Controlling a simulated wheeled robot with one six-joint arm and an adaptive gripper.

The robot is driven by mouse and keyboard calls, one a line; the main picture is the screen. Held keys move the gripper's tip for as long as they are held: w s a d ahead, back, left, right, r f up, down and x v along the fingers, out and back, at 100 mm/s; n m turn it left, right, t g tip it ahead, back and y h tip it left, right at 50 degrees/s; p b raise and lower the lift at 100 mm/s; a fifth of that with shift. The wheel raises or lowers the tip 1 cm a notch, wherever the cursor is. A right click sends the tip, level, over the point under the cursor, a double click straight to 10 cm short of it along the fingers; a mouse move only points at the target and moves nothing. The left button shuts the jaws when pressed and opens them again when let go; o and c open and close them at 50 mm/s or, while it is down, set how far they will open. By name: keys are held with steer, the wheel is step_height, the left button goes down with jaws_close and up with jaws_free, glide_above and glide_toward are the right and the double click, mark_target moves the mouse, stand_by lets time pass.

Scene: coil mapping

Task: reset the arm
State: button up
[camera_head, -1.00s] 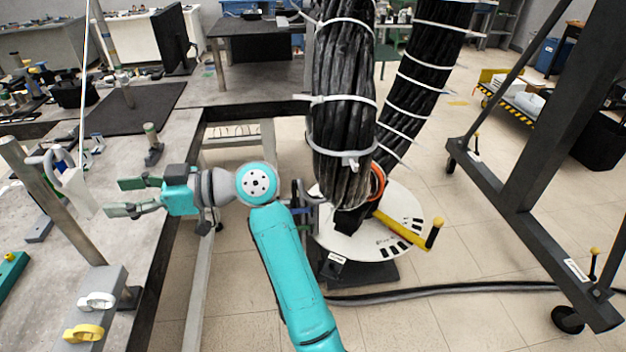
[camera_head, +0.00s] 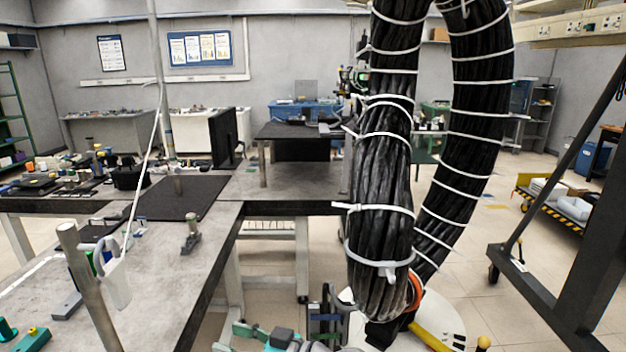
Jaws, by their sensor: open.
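My gripper (camera_head: 240,336) shows at the bottom edge of the head view, left of the hanging cable bundle. Its teal fingers are apart and I see nothing between them. It is low beside the edge of the grey workbench (camera_head: 160,262). Most of my arm is below the frame. The thick black cable bundle (camera_head: 383,210), bound with white ties, hangs just right of my gripper. Its lower end has an orange ring (camera_head: 416,290) and sits over a white round base (camera_head: 440,312), partly cut off.
A metal post (camera_head: 90,285) and a white holder (camera_head: 115,280) stand on the bench at left. A yellow handle (camera_head: 430,337) sticks out from the base. A dark frame (camera_head: 545,300) stands at right, with a yellow-edged cart (camera_head: 560,205) behind it. Floor between is clear.

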steer(key=s+d+f+m+t+h, duration=0.3)
steer(key=s+d+f+m+h, duration=0.15)
steer(key=d+f, duration=0.45)
steer(key=s+d+f+m+t+h, duration=0.45)
steer(key=s+d+f, duration=0.2)
steer(key=f, duration=0.55)
steer(key=s+d+f+m+h, duration=0.1)
steer(key=s+d+m+h, duration=0.15)
steer(key=s+d, duration=0.6)
steer(key=s+d+f+m+h, duration=0.1)
steer(key=s+d+h, duration=0.2)
steer(key=s+d, duration=0.55)
steer(key=s+r+t+h, duration=0.1)
steer(key=s+r, duration=0.3)
steer(key=s, duration=0.3)
steer(key=s+r+t+h, duration=0.1)
steer(key=s+r, duration=0.4)
steer(key=s, duration=0.3)
steer(key=shift+d, duration=0.15)
steer(key=shift+n, duration=0.25)
